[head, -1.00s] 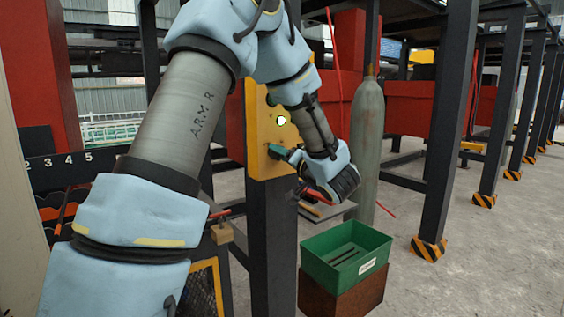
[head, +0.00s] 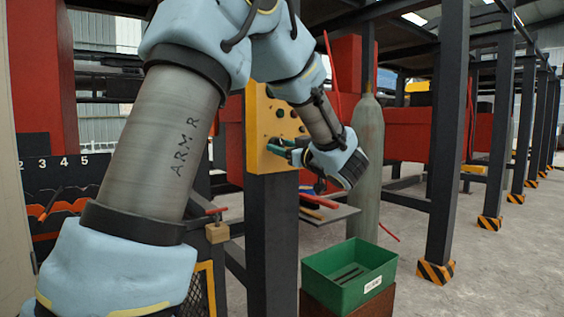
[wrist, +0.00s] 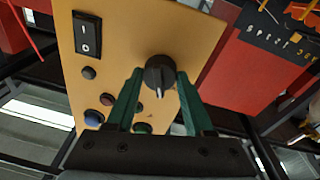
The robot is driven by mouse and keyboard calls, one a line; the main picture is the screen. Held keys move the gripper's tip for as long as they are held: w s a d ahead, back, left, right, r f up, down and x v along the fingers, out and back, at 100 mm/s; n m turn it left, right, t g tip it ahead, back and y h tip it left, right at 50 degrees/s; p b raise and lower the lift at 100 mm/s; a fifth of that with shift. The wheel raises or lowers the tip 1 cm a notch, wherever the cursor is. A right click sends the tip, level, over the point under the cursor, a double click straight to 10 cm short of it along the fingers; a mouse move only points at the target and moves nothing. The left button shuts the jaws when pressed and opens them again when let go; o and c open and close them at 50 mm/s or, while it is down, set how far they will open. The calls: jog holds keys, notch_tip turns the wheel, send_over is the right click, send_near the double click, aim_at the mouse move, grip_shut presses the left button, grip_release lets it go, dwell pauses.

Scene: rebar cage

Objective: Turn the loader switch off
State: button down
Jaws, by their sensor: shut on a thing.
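The yellow control panel (head: 257,122) is on a dark post in the head view and fills much of the wrist view (wrist: 190,30). A black rotary knob (wrist: 160,72) with a pale pointer mark stands out from it; the mark points down in the wrist view. My gripper (wrist: 160,84) has its green fingers on either side of the knob, shut on it. In the head view my gripper (head: 284,151) reaches the panel from the right. A black rocker switch (wrist: 88,33) marked I and O is up and left of the knob. I see no label naming the loader switch.
Several round buttons, one blue (wrist: 94,118), sit close to the left finger. A green bin (head: 345,277) stands on a brown block below. A grey gas cylinder (head: 366,165) stands behind my wrist.

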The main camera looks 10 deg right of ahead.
jog(key=shift+f+n+y+b, duration=0.1)
jog(key=shift+n+y+b, duration=0.2)
jog(key=shift+n+b, duration=2.1)
jog(key=shift+c, duration=1.4)
grip_release()
jog(key=shift+s+d, duration=0.1)
jog(key=b+v, duration=0.1)
jog(key=v, duration=0.9)
jog(key=shift+s+d, duration=0.15)
jog(key=shift+s, duration=0.1)
